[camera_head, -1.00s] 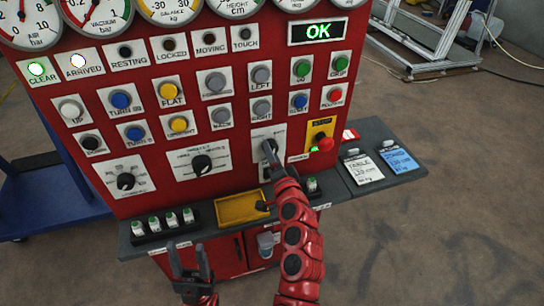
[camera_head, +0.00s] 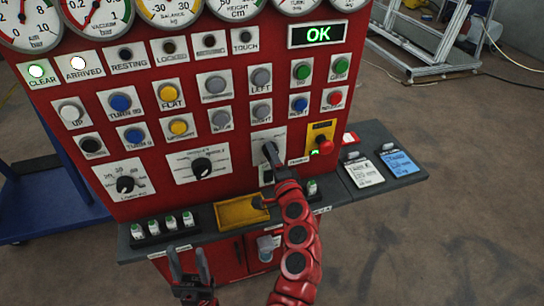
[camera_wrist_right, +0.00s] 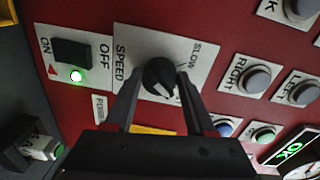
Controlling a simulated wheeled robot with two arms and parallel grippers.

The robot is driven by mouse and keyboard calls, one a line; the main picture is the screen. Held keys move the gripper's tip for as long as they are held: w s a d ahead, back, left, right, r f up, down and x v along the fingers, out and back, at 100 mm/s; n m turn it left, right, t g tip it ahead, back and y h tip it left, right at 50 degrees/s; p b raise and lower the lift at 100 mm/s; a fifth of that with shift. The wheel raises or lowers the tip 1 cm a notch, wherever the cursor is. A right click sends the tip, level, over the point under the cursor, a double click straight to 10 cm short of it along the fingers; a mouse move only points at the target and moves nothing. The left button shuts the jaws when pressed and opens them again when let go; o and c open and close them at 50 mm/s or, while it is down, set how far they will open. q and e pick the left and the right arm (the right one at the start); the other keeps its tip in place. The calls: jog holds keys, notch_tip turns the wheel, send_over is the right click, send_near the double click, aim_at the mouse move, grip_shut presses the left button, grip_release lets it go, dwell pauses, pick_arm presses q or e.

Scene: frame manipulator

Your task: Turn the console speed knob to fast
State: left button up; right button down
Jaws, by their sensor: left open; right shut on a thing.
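The speed knob (camera_wrist_right: 159,74) is a black round knob on a white plate (camera_wrist_right: 128,45) marked SPEED, with SLOW at one side. My right gripper (camera_wrist_right: 159,79) is shut on the knob, one finger on each side. In the head view, my right gripper (camera_head: 270,152) reaches the speed plate (camera_head: 262,137) on the red console (camera_head: 235,185) and hides most of the knob. The FAST mark is not readable. My left gripper (camera_head: 189,262) is open and empty, low in front of the console.
A yellow tray (camera_head: 240,212) sits on the grey ledge below the panel. A red stop button (camera_head: 326,147) is right of the speed plate. A black power switch (camera_wrist_right: 72,53) with a lit green lamp is beside it. The OK display (camera_head: 318,32) is lit.

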jog(key=shift+c, duration=1.2)
grip_release()
jog(key=shift+s, duration=0.1)
jog(key=p+v, duration=0.4)
jog(key=v, duration=1.3)
jog(key=shift+s+d, duration=0.1)
jog(key=shift+s, duration=0.05)
